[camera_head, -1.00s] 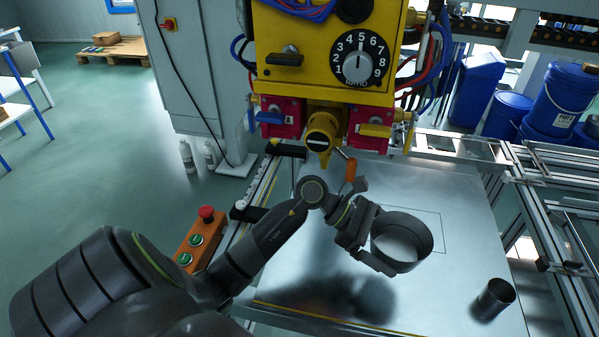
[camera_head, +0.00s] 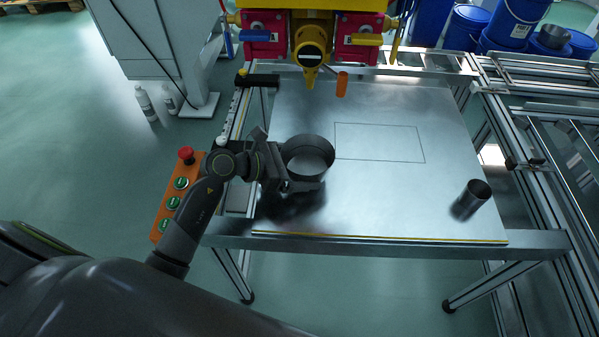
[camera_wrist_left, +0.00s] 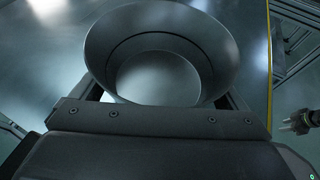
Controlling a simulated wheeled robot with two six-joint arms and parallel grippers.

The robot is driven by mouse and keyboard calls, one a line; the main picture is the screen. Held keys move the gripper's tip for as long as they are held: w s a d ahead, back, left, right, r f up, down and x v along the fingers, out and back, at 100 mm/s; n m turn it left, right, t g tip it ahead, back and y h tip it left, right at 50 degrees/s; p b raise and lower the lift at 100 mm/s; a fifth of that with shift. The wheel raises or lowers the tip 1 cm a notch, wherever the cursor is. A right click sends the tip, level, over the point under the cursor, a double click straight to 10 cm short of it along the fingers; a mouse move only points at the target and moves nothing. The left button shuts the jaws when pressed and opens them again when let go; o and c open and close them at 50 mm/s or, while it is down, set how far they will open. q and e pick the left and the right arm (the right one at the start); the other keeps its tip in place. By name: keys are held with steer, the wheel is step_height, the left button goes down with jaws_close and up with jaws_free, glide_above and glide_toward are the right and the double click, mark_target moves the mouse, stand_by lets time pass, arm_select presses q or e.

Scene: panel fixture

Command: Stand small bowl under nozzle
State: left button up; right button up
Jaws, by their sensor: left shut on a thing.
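The small bowl (camera_head: 307,158), dark grey metal with a wide open top, is held in my left gripper (camera_head: 284,173). It looks upright and empty, and its shadow on the plate suggests it is raised. In the left wrist view the bowl (camera_wrist_left: 160,60) fills the space ahead of the gripper. The yellow nozzle (camera_head: 310,76) hangs from the machine, behind the bowl and roughly in line with it in the head view.
A thin rectangle outline (camera_head: 380,142) is marked on the metal plate (camera_head: 400,205), right of the bowl. A dark metal cup (camera_head: 472,199) stands at the plate's right. An orange handle (camera_head: 342,84) hangs beside the nozzle. An orange button box (camera_head: 170,204) flanks the plate's left side.

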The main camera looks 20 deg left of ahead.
arm_select(q)
steer(key=shift+f, duration=1.4)
steer(key=o, duration=0.7)
steer(key=shift+f+b, duration=0.1)
steer(key=shift+b, duration=0.2)
steer(key=shift+c, duration=0.2)
steer(key=shift+o, duration=0.4)
arm_select(e)
steer(key=shift+w+a, duration=0.7)
steer(key=shift+w, duration=0.1)
